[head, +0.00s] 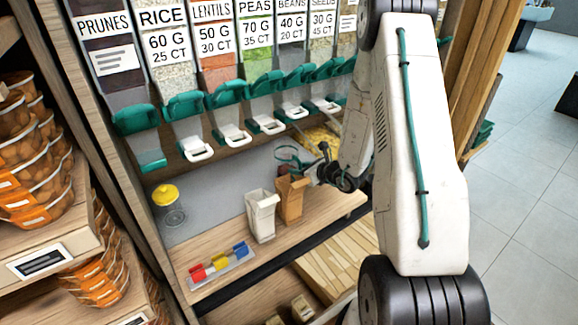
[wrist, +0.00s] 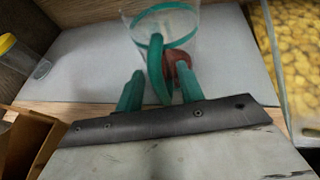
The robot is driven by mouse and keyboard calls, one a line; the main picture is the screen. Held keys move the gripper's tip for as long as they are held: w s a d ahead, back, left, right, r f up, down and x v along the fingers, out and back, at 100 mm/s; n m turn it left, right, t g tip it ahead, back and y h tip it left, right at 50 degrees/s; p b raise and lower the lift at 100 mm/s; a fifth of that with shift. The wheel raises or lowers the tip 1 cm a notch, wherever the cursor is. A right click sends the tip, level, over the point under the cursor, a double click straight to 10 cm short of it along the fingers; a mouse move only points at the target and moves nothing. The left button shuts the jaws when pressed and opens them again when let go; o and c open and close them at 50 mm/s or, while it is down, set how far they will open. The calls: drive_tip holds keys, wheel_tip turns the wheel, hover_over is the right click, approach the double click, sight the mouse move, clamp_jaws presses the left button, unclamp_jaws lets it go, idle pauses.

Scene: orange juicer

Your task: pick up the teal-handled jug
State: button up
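The teal-handled jug (head: 289,154) is a clear vessel with a teal rim, standing on the grey mat at the back of the shelf. In the wrist view the jug (wrist: 185,35) is at the top centre, its teal handle (wrist: 156,72) pointing towards me. My gripper (head: 312,173) is at the jug's near side. In the wrist view its two teal fingers (wrist: 159,90) are apart, one on each side of the handle, with small gaps showing. A reddish part shows behind the right finger; I cannot tell what it is.
A brown paper bag (head: 291,199) stands just below my gripper, with a white bag (head: 262,216) beside it. A yellow-lidded jar (head: 168,204) and a tray of coloured clips (head: 222,265) are further left. Dispensers with teal flaps (head: 228,93) hang above. A bin of yellow pieces (wrist: 295,60) is at right.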

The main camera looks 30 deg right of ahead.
clamp_jaws()
drive_tip(key=shift+r, duration=0.1)
